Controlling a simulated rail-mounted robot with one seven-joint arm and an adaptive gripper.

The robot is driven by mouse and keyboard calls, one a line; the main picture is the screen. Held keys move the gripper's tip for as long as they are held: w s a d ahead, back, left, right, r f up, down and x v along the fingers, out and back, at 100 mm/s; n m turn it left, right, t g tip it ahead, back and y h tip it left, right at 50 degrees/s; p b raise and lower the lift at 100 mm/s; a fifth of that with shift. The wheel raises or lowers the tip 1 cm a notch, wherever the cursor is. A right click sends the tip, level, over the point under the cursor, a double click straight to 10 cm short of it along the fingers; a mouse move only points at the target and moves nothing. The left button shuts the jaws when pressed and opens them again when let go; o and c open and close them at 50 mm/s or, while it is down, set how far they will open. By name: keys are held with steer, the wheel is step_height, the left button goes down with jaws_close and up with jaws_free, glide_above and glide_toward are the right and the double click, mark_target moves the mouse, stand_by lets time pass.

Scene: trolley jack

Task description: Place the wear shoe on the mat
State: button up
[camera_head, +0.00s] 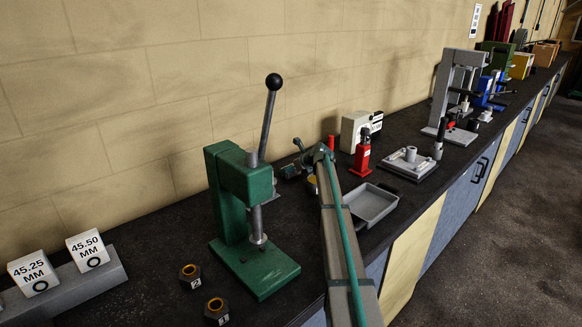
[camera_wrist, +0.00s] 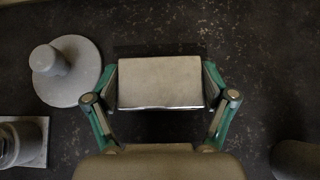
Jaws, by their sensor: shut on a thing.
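The wear shoe (camera_wrist: 160,82), a grey rectangular block with a pale worn face, sits between the two fingers of my gripper (camera_wrist: 160,88) in the wrist view. The fingers are shut on its left and right sides. A dark flat patch (camera_wrist: 150,49) shows just beyond the block's far edge; it may be the mat, but I cannot tell. The block's height above the bench is also unclear. In the head view my gripper (camera_head: 298,164) is partly hidden by my arm, and the wear shoe cannot be made out.
In the wrist view a round grey disc with a knob (camera_wrist: 80,82) stands left of my gripper. A cylinder on a square plate (camera_wrist: 30,145) is below it. In the head view a green press (camera_head: 226,190) stands left of my arm and a grey tray (camera_head: 370,204) right.

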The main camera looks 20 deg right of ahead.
steer(key=shift+r, duration=0.1)
steer(key=o, duration=1.7)
steer(key=b+v, duration=0.2)
steer(key=v, duration=1)
